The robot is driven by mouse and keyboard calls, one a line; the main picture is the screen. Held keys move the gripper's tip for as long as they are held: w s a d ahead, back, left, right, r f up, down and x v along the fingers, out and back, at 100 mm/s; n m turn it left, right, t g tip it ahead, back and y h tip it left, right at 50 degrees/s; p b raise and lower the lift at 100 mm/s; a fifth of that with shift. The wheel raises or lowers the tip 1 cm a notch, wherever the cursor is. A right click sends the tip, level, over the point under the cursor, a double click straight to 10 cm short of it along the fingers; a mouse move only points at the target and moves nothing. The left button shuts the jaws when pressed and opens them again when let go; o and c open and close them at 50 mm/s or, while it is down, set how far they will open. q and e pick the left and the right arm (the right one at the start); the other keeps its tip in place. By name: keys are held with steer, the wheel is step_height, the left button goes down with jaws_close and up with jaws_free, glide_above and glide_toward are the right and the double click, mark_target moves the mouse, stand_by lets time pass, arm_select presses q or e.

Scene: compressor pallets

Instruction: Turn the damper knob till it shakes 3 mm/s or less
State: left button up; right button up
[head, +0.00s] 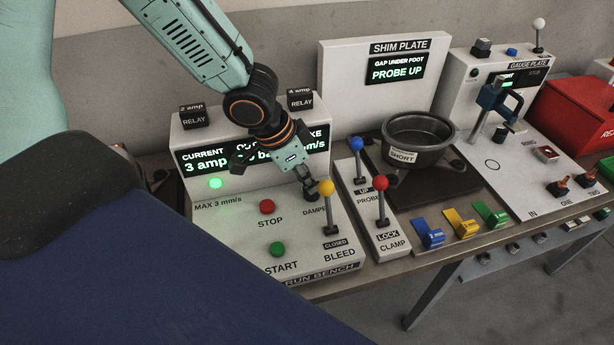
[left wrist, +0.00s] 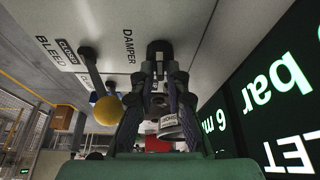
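The damper knob (left wrist: 159,50) is a small dark knob on the white run bench panel (head: 236,232), beside the word DAMPER. My left gripper (head: 309,190) reaches down to it from above. In the left wrist view, the fingers of the left gripper (left wrist: 162,78) come together at the knob, one on each side, and look closed on it. The knob's angle is mostly hidden. The bench display (head: 205,160) reads 3 amp; its pressure and shake figures are partly covered by my arm. It is also cut off in the left wrist view (left wrist: 275,100). My right gripper is not in view.
The yellow-knobbed bleed lever (head: 327,188) stands close to the gripper, by a CLOSED label. Red stop (head: 267,206) and green start (head: 277,249) buttons lie left of it. Blue (head: 357,145) and red (head: 380,183) levers stand right. A green lamp (head: 215,183) is lit above MAX 3 mm/s.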

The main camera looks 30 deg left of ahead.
arm_select(q)
steer(key=o, duration=0.4)
steer(key=shift+a+r, duration=0.1)
steer(key=shift+r, duration=0.3)
steer(key=shift+v, duration=3.35)
steer(key=shift+s, duration=0.15)
